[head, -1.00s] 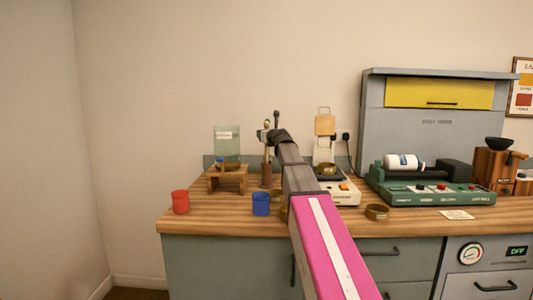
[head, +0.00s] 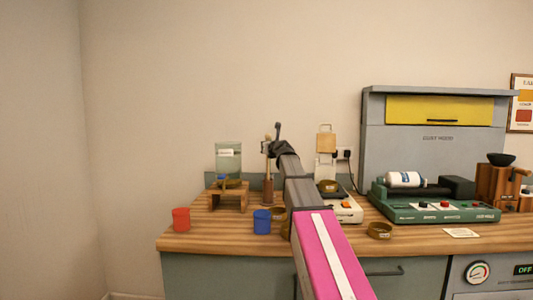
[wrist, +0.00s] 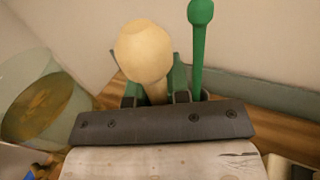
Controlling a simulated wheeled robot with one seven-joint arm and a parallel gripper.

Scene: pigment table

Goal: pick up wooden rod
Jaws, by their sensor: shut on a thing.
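The wooden rod shows in the wrist view as a pale rounded wooden head (wrist: 143,50) on a thinner shaft that runs down between my fingers. My gripper (wrist: 156,92) is shut on this shaft, just below the head. In the head view my gripper (head: 276,149) is at the back of the bench, by the upper part of a slim brown holder (head: 267,190) with upright tools. A green round-tipped rod (wrist: 199,45) stands just right of my fingers in the wrist view. The rod's lower end is hidden, so I cannot tell whether it is still in the holder.
A scale (head: 346,210) and a green machine (head: 437,212) stand right.

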